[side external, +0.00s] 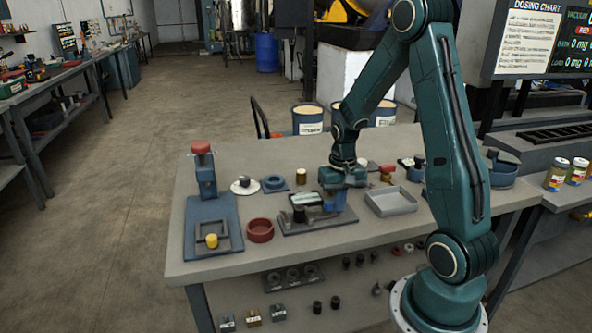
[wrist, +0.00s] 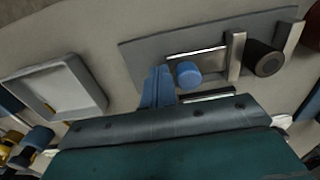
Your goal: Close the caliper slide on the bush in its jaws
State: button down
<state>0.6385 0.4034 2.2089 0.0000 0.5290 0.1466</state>
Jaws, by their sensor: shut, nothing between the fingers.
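The caliper lies on a grey base plate (side external: 318,224), which also shows in the wrist view (wrist: 150,50). The dark bush (wrist: 265,60) stands between the slide's jaw (wrist: 235,55) and the fixed jaw (wrist: 290,38). It also shows in the side view (side external: 299,215). I cannot tell whether both jaws touch it. The slide's blue knob (wrist: 187,74) stands by the rail slot. My gripper (wrist: 158,80) is shut and empty, low over the plate, beside the knob on the side away from the bush. In the side view my gripper (side external: 334,203) seems to hide the knob.
A grey tray (side external: 391,209) stands right of the plate. A red bowl (side external: 260,232) and a blue press stand (side external: 207,215) are to the left.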

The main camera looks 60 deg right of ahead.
jog(key=shift+w+a, duration=0.7)
dwell(1.1)
jog(key=shift+s+d, duration=0.2)
jog(key=shift+s+d, duration=0.25)
jog(key=shift+d, duration=0.05)
dwell(0.4)
notch_tip(320, 180, up, 7)
dwell(1.2)
jog(key=shift+r, duration=0.1)
